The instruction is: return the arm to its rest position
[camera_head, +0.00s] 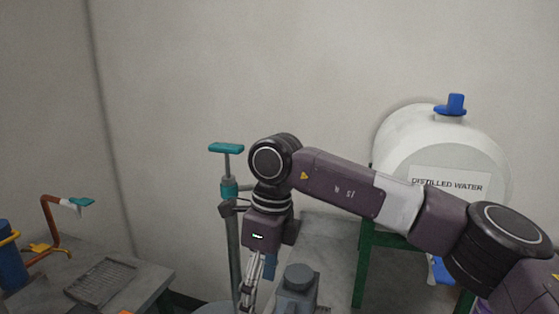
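My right arm, purple-grey with black joints, comes in from the right and reaches across the middle of the view. Its wrist bends down and my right gripper (248,296) points downward at the bottom edge. Its silver fingers show mostly from the side, so I cannot tell whether they are open or shut. The gripper is beside a grey capped container (298,283) and in front of a teal-handled stand (227,150). My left gripper is not in view.
A white tank (424,152) labelled distilled water, with a blue cap (455,104), rests on a green frame (362,262) behind my arm. At left, a grey table (140,284) bears a grated tray (100,281), beside an orange bent pipe (50,225). The upper space is clear.

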